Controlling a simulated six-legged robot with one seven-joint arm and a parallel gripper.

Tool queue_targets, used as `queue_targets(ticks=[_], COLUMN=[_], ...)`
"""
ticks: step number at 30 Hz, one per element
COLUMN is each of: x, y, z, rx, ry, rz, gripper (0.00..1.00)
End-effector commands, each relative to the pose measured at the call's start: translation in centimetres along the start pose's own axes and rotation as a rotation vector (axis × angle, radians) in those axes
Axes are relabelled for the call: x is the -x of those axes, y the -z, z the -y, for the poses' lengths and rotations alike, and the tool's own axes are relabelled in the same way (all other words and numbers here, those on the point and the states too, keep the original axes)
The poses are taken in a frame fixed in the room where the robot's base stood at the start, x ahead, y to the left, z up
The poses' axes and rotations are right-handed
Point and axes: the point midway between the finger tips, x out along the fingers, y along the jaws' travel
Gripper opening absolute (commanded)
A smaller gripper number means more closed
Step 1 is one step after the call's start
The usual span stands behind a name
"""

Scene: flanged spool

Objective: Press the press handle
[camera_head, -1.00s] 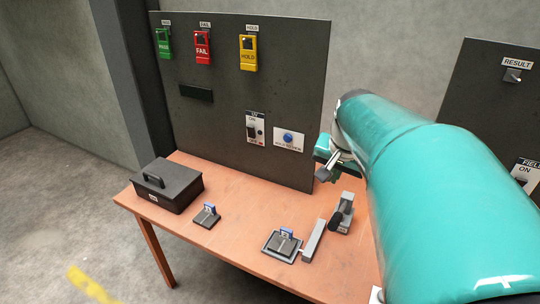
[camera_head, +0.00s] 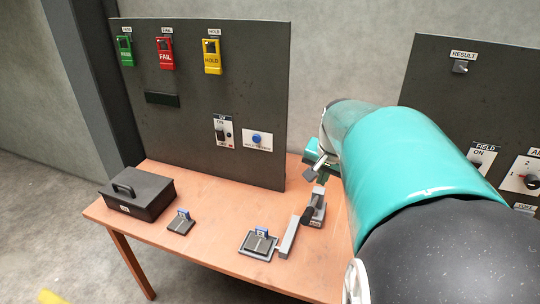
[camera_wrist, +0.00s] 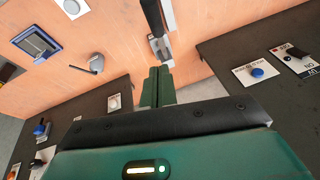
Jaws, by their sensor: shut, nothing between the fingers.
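The press (camera_head: 317,210) is a small grey upright device with a black handle (camera_head: 308,214), standing near the right end of the orange table. My gripper (camera_head: 314,168) is just above and behind the press in the head view, apart from it there. In the wrist view, my gripper's green fingers (camera_wrist: 157,82) are shut together and empty. A grey block with a black bar (camera_wrist: 153,18), which looks like the press and its handle, lies just beyond the fingertips. I cannot tell whether the fingers touch it.
A grey bar (camera_head: 289,238) and a blue-tagged plate (camera_head: 259,244) lie left of the press. A smaller blue-tagged plate (camera_head: 180,222) and a black box (camera_head: 137,193) are farther left. A dark switch panel (camera_head: 200,100) stands behind the table, another (camera_head: 470,100) at right.

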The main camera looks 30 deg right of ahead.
Motion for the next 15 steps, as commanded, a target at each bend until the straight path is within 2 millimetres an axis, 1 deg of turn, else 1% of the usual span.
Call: queue_targets(ticks=[1, 3, 11, 15], x=[-1.0, -2.5, -7.5, -8.9], y=[-0.1, -0.1, -0.2, -1.8], z=[-0.1, -0.2, -0.4, -0.4], rx=[-0.001, -0.003, -0.004, -0.003], ry=[-0.002, -0.002, -0.002, -0.001], rz=[0.004, 0.005, 0.004, 0.001], gripper=[0.00, 0.00, 0.00, 0.00])
